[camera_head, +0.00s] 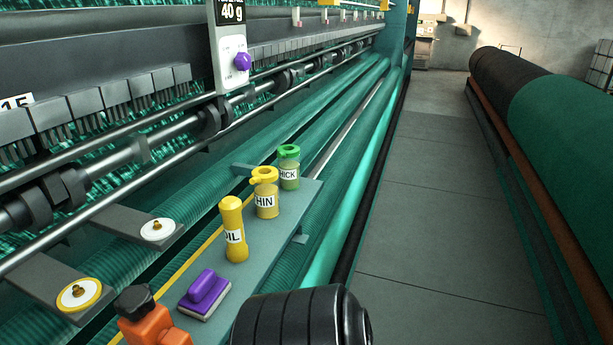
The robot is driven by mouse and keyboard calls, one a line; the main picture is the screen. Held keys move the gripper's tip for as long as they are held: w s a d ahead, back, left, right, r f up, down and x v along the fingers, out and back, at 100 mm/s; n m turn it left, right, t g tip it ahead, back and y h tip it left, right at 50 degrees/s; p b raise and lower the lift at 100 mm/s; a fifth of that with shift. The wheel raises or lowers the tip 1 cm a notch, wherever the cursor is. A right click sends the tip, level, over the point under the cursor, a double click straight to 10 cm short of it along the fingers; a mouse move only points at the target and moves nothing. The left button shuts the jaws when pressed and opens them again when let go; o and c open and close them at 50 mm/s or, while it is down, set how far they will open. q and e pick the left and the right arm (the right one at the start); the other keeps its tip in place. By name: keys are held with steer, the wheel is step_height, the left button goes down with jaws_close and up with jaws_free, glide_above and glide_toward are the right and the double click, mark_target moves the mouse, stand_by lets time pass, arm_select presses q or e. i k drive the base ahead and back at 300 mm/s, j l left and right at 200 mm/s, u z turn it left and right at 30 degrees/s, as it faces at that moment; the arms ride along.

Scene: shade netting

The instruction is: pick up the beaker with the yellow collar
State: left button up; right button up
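The beaker with the yellow collar (266,199) stands upright on a narrow grey-green shelf (284,236) along the machine. Its label reads "HIN" as far as it shows, and its yellow collar has a ring-like top. Just behind it stands a similar beaker with a green collar (289,172), its label partly hidden. In front of it stands a yellow bottle (234,240) marked "IL" in the visible part.
A purple-handled pad (205,294) and an orange part with a black knob (150,318) are nearer on the shelf. The machine's bars and rollers (140,150) run along the left. The grey floor aisle (440,220) is clear; a large green roll (570,130) lies right.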

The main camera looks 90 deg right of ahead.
mark_target(264, 181)
steer(key=z, duration=2.45)
steer(key=u, duration=3.7)
steer(key=z, duration=3.25)
